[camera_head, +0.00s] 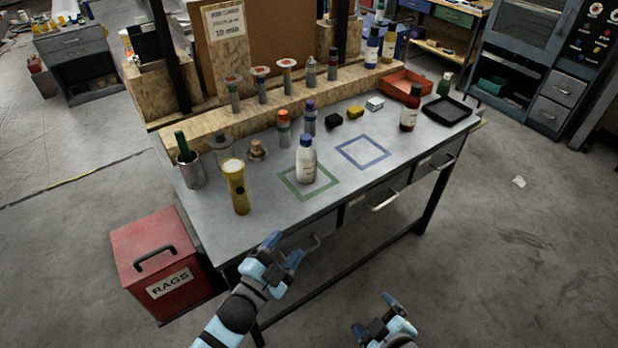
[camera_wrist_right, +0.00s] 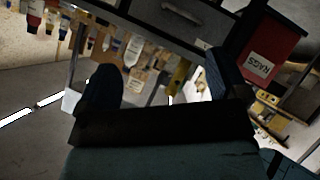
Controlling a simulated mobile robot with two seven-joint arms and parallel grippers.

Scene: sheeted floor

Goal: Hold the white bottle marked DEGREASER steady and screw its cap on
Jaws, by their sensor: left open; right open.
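A white bottle (camera_head: 306,166) with a blue-grey top stands upright inside the green square outline on the bench. Its lettering is too small to read, and I cannot tell whether the top is a seated cap. No separate loose cap can be made out for certain. My left gripper (camera_head: 283,252) is open and empty, in front of the bench's near edge and apart from the bottle. My right gripper (camera_head: 376,317) is open and empty, lower and further right, off the bench. Its two dark fingers also show in the right wrist view (camera_wrist_right: 160,85), spread apart.
A yellow flashlight (camera_head: 235,187) stands left of the bottle, with a metal cup (camera_head: 189,172) behind it. Several tubes and bottles line the back. A blue square outline (camera_head: 376,163) to the right is empty. A red RAGS box (camera_head: 150,287) sits on the floor at left.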

